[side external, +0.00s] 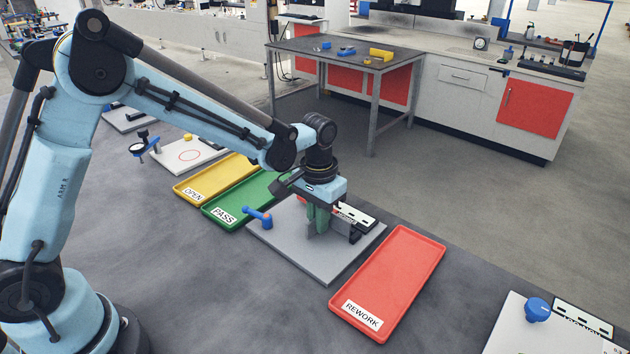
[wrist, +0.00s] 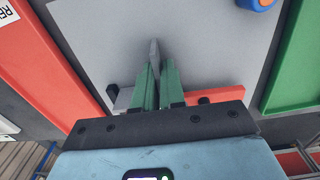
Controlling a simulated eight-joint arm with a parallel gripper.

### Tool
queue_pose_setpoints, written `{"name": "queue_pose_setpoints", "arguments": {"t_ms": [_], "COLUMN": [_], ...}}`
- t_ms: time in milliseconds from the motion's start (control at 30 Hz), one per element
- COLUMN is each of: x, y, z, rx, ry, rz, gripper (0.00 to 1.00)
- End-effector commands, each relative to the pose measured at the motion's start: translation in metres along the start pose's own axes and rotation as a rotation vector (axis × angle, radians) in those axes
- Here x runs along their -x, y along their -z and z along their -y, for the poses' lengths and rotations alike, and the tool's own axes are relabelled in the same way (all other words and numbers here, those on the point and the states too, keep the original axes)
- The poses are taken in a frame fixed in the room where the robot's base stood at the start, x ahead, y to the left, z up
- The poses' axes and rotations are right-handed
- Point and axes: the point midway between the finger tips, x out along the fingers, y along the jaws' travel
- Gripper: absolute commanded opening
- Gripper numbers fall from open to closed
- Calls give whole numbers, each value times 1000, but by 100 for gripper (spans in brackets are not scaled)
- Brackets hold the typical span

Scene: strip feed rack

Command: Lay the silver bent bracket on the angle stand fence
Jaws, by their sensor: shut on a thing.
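My gripper (side external: 320,228) is low over the grey base plate (side external: 285,255), with its green fingers pointing down. In the wrist view the fingers (wrist: 158,85) are closed on the silver bent bracket (wrist: 154,50), seen as a narrow grey piece between and beyond their tips. The bracket's bend is not clear, and the side view does not show it plainly. I cannot tell whether it touches anything below. A grey block (wrist: 122,98) and a red bar (wrist: 225,96) show on either side of the fingers. The angle stand fence is largely hidden by my gripper.
A blue and orange clamp-like part (side external: 258,216) stands on the plate's left side. The red REWORK tray (side external: 425,262) lies to the right; the green PASS tray (side external: 235,212) and yellow OPEN tray (side external: 190,192) lie to the left. The plate's front area is clear.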

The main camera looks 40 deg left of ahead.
Motion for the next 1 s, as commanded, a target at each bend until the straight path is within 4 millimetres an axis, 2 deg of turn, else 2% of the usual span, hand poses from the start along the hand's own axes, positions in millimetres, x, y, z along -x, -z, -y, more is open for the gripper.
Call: {"name": "queue_pose_setpoints", "arguments": {"t_ms": [367,400,567,867,1000], "x": [-4,-5,-4,-3,8], "y": [0,0,0,0,0], "z": [0,0,0,0,0], "rx": [0,0,0,0,0], "ry": [0,0,0,0,0], "rz": [0,0,0,0,0], "gripper": [0,11,35,35,35]}}
